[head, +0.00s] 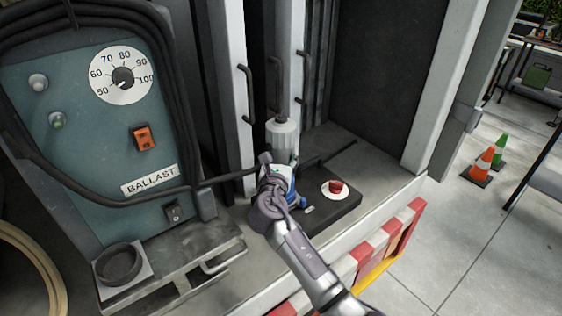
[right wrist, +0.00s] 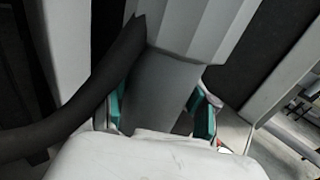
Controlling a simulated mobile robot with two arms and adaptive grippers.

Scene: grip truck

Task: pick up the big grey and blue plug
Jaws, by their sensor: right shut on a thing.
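The big plug (head: 283,134) stands roughly upright above a dark ledge, with a pale grey ribbed body on top. A dark cable runs off to the left beside it. My right gripper (head: 279,160) is shut on the plug. In the right wrist view, its teal finger pads sit on either side of the smooth grey section (right wrist: 158,98), under the ribbed part (right wrist: 200,30). A blue part (head: 301,202) shows low behind my wrist. The plug's lower end is hidden by my gripper. My left gripper is not in view.
A teal BALLAST box (head: 75,130) with dial and switches stands at left. A red cap on a white disc (head: 333,197) lies right of my gripper. A black round dish (head: 119,264) is front left. Vertical handles (head: 277,83) are behind. A red-and-white barrier (head: 370,260) edges the front.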

